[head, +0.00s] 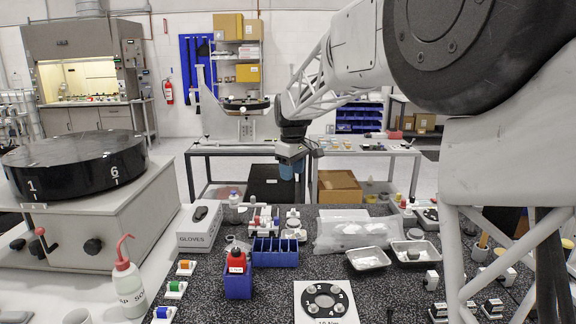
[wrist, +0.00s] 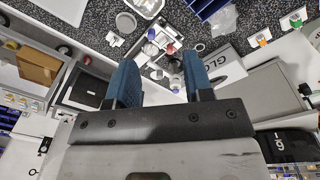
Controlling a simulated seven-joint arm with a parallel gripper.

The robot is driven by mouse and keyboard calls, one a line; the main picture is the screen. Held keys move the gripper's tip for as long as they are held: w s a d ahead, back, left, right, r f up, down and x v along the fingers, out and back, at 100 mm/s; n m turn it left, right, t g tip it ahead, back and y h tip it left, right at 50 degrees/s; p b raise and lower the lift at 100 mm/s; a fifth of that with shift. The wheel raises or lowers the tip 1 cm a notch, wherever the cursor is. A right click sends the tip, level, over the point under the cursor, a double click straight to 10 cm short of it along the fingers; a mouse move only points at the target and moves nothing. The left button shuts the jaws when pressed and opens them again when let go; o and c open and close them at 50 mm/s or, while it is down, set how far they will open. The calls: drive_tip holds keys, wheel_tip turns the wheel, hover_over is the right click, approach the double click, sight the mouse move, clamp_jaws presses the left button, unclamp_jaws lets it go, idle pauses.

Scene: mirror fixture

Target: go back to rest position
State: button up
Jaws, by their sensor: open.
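My gripper (head: 290,172) hangs at the end of my arm, above the far edge of the dark speckled bench, pointing down. In the wrist view its two blue fingers are apart, with the gap between them (wrist: 159,66) empty. Beyond the fingers, small bottles and parts (wrist: 168,58) stand on the bench well below. Nothing touches the fingers in the views.
The speckled bench (head: 275,305) holds a red-capped bottle in a blue holder (head: 238,285), a blue rack (head: 275,252), metal trays (head: 368,258) and a gloves box (head: 199,238). A black numbered drum (head: 75,160) stands left. A white stand (head: 216,118) rises behind.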

drive_tip(key=s+d+r+m, duration=0.1)
drive_tip(key=s+d, duration=0.2)
drive_tip(key=s, duration=0.4)
drive_tip(key=s+d+r+m, duration=0.1)
drive_tip(key=s+d+m, duration=0.1)
drive_tip(key=s+d, duration=0.3)
drive_tip(key=s+d+f+m, duration=0.2)
drive_tip(key=s+d+f, duration=0.1)
drive_tip(key=s, duration=0.9)
drive_tip(key=s+d+f+m+t, duration=0.1)
drive_tip(key=s+d+f+m, duration=0.2)
drive_tip(key=s, duration=1)
drive_tip(key=s+d+f+m, duration=0.2)
drive_tip(key=s+d+f, duration=0.1)
drive_tip(key=s, duration=1)
drive_tip(key=shift+d+f+m+t, duration=0.15)
drive_tip(key=shift+f+m+t, duration=0.2)
drive_tip(key=shift+f, duration=0.25)
drive_tip(key=shift+w, duration=0.1)
